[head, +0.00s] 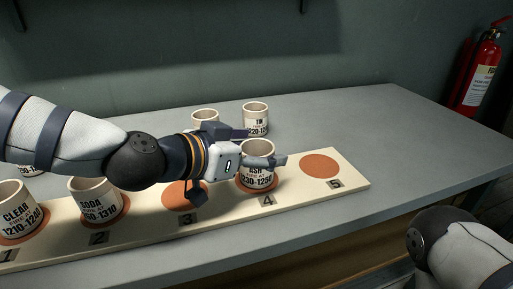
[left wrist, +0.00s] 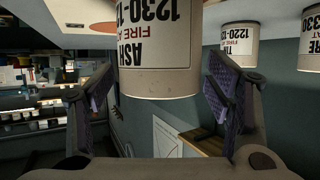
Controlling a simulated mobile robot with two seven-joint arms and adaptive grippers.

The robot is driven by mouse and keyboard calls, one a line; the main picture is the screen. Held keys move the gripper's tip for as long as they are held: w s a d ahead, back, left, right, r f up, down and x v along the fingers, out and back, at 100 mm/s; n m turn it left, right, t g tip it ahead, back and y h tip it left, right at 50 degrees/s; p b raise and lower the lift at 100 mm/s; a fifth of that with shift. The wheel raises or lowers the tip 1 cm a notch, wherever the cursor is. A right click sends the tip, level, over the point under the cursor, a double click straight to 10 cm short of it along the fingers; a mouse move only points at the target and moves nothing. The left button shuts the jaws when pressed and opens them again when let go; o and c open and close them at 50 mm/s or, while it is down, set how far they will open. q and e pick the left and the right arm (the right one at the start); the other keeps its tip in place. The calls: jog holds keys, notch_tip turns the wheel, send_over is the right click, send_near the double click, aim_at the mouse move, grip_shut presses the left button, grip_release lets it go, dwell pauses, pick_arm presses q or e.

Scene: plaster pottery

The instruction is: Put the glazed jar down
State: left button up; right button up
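A cream jar labelled ASH (head: 256,180) stands upright on the orange disc numbered 4 of the long pale board (head: 345,182). My left gripper (head: 258,147) is at the jar's upper part, one finger on the near side and one on the far side. In the left wrist view the ASH jar (left wrist: 160,60) appears upside down between the two spread fingers of my left gripper (left wrist: 160,95). The fingers look open, with slight gaps beside the jar. My right gripper is out of view.
Jars CLEAR (head: 17,208) and SODA (head: 93,199) stand on discs 1 and 2. Disc 3 (head: 184,196) and disc 5 (head: 320,166) are bare. Jar TIN (head: 256,118) and another jar (head: 205,117) stand behind. The table's right side is clear.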

pick_arm(q)
jog(key=p+v, duration=0.2)
jog(key=v, duration=1)
jog(key=shift+r, duration=0.2)
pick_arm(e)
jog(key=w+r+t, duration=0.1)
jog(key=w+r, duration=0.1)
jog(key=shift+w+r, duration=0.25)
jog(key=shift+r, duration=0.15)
